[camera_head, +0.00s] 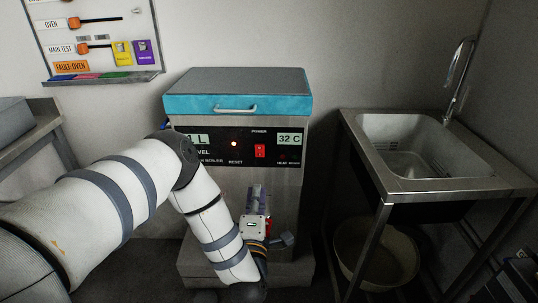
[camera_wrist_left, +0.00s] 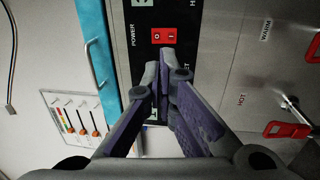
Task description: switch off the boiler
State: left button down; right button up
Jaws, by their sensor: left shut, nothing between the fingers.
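The boiler (camera_head: 240,93) is a steel box with a teal-edged lid and a black front panel (camera_head: 210,165). On the panel is a red power switch (camera_head: 260,151), marked POWER; it also shows in the left wrist view (camera_wrist_left: 163,36). A small red light (camera_head: 234,144) glows left of it, and a display (camera_head: 290,139) reads 32 C. My left gripper (camera_head: 257,192) is in front of the boiler below the switch. In the left wrist view its fingertips (camera_wrist_left: 166,72) are together, empty, pointing at the switch. I cannot tell whether they touch the panel. My right gripper is not in view.
Red tap handles (camera_wrist_left: 288,130) stick out of the boiler's lower front, near hot and warm labels. A steel sink (camera_head: 405,145) stands to the right with a basin (camera_head: 376,262) beneath. A board with tags (camera_head: 95,38) hangs at the upper left. My left arm covers part of the panel.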

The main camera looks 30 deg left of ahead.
pick_arm(q)
jog(key=shift+s+a, duration=0.1)
jog(key=shift+s, duration=0.05)
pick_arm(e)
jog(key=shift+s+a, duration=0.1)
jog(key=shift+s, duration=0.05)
pick_arm(q)
jog(key=b, duration=0.2)
send_near(260, 148)
jog(key=x, duration=0.6)
jog(key=shift+a+f, duration=0.15)
jog(key=shift+f, duration=0.1)
jog(key=shift+w+a+r, duration=0.1)
jog(key=shift+w, duration=0.35)
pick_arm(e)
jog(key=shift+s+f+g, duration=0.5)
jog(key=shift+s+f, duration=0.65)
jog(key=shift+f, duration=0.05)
pick_arm(q)
jog(key=shift+w+a, duration=0.15)
jog(key=shift+w, duration=0.05)
jog(key=shift+r, duration=0.25)
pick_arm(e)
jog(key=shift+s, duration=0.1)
